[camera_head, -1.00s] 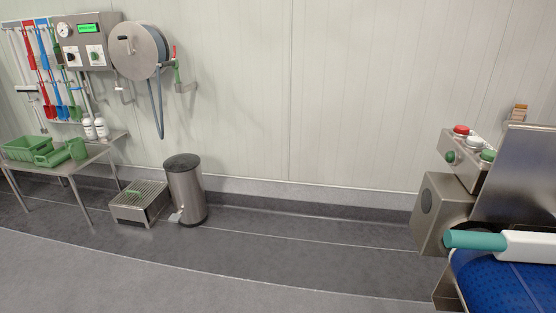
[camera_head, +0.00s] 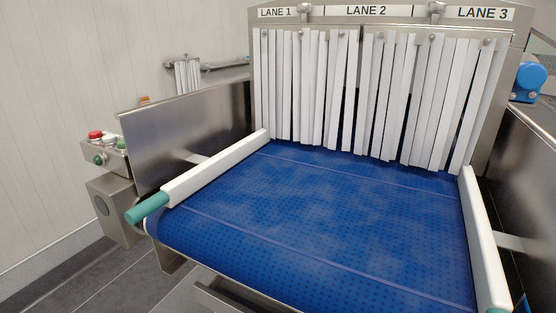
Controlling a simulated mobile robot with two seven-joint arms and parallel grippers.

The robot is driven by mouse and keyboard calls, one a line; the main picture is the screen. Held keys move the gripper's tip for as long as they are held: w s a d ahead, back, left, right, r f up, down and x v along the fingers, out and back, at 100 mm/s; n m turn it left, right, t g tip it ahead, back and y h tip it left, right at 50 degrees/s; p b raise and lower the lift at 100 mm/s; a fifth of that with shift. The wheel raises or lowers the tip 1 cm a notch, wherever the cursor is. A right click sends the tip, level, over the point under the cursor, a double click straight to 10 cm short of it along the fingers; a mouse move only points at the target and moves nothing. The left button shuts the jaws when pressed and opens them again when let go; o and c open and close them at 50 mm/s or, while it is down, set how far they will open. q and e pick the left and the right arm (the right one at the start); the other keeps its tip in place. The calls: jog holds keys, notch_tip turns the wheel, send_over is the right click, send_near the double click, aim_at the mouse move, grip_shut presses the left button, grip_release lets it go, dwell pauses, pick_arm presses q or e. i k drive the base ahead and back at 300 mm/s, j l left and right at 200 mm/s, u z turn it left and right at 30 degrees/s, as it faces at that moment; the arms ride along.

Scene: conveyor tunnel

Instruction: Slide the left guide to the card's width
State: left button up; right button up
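The left guide (camera_head: 218,165) is a long white rail along the left side of the blue conveyor belt (camera_head: 310,210). Its near end carries a teal handle (camera_head: 147,208) that sticks out past the belt's front edge. The right guide (camera_head: 481,240) is a matching white rail along the belt's right side, with a bit of teal at its near end at the bottom edge. Bare belt lies between the two guides. No card is visible. Neither of my grippers is in view.
White strip curtains (camera_head: 370,95) hang across the tunnel mouth under signs for LANE 1, LANE 2 and LANE 3. Steel side walls (camera_head: 185,125) flank the belt. A control box (camera_head: 106,154) with red, white and green buttons stands left. A blue motor (camera_head: 528,82) sits right.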

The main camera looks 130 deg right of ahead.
aim_at(175, 192)
jog(key=j+z, duration=0.1)
jog(key=z, duration=0.35)
jog(key=i+j+z, duration=0.1)
jog(key=z, duration=0.4)
jog(key=j+z, duration=0.15)
jog(key=z, duration=0.3)
jog(key=j+z, duration=0.15)
jog(key=z, duration=0.3)
jog(key=j+z, duration=0.1)
jog(key=z, duration=0.35)
jog(key=j+z, duration=0.1)
jog(key=z, duration=0.4)
jog(key=k+z, duration=0.15)
jog(key=z, duration=0.3)
jog(key=l+z, duration=0.15)
jog(key=z, duration=0.2)
jog(key=l+z, duration=0.3)
jog(key=i+j+z, duration=0.25)
jog(key=j, duration=0.15)
jog(key=j+z, duration=0.3)
jog(key=j, duration=0.1)
